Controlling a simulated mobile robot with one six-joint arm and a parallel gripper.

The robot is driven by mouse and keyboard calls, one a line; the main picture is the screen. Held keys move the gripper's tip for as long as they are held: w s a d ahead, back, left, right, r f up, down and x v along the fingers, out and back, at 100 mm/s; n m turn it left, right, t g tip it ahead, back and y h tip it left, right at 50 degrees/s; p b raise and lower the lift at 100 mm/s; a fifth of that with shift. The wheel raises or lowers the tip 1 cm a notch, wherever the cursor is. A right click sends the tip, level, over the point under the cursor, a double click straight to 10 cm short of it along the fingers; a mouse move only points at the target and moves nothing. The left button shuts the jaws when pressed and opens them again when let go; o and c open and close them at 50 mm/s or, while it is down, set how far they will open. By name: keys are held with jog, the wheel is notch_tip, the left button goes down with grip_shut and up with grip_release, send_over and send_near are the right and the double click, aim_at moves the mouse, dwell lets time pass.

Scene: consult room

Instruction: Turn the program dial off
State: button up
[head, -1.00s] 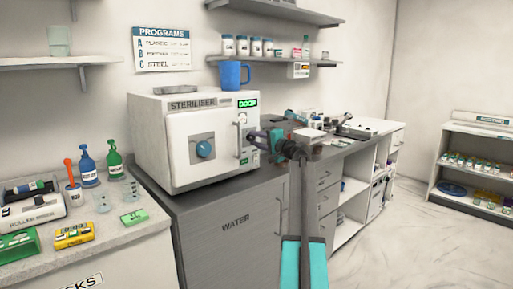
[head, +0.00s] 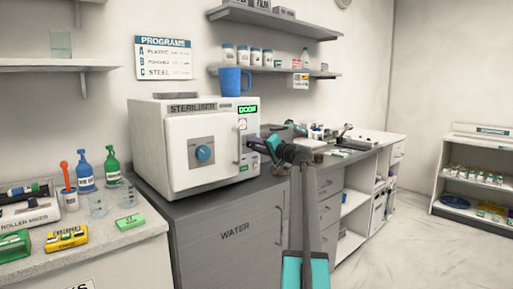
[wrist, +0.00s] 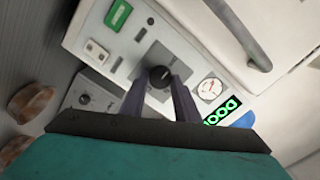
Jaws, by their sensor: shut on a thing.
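The steriliser (head: 170,182) is a white box on the grey counter, with a lit green display (head: 247,110) on its right-hand control panel. The program dial (wrist: 160,76) is a small dark round knob on a grey plate in the wrist view. My gripper (wrist: 161,92) is shut on this dial, one dark finger on each side. In the head view my gripper (head: 256,146) reaches the steriliser's panel from the right and hides the dial. The dial's pointer and setting cannot be read.
The wrist view also shows a gauge (wrist: 209,88), a green switch (wrist: 118,14) and a door handle (wrist: 238,35). Several instruments lie on the counter to the right.

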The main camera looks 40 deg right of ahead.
jog(key=o, duration=1)
jog(key=shift+o, duration=0.2)
jog(key=shift+s, duration=0.1)
jog(key=s+a+p, duration=0.1)
jog(key=s, duration=1.2)
jog(key=shift+s, duration=0.3)
jog(key=shift+s, duration=0.1)
